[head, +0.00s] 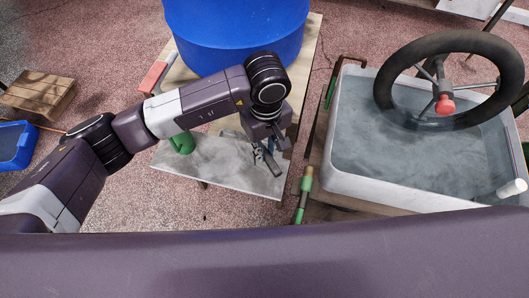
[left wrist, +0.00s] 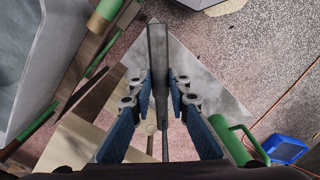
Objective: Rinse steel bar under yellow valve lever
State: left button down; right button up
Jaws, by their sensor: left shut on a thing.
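My left gripper (head: 267,158) is over the grey metal plate, left of the water basin. In the left wrist view its two blue-padded fingers (left wrist: 160,88) are shut on a grey steel bar (left wrist: 157,46). The bar points away from the wrist and reaches past the fingertips. In the head view the bar is too small and covered to make out well. I see no yellow valve lever in either view. My right gripper is not in view.
A white basin (head: 340,190) of grey water stands at right, with a black handwheel (head: 461,41) over it. A blue barrel (head: 235,35) stands behind. A green cylinder (head: 182,144) is on the metal plate (head: 225,178). A wooden crate (head: 38,97) and blue bin (head: 12,145) are at left.

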pick_arm(q)
jog(key=shift+d+b, duration=0.3)
jog(key=shift+d, duration=0.2)
jog(key=s, duration=0.8)
jog(key=shift+d, duration=0.25)
dwell(1.3)
jog(key=s+r, duration=0.4)
jog(key=s, duration=0.1)
jog(key=shift+d+p, duration=0.2)
jog(key=shift+p, duration=0.2)
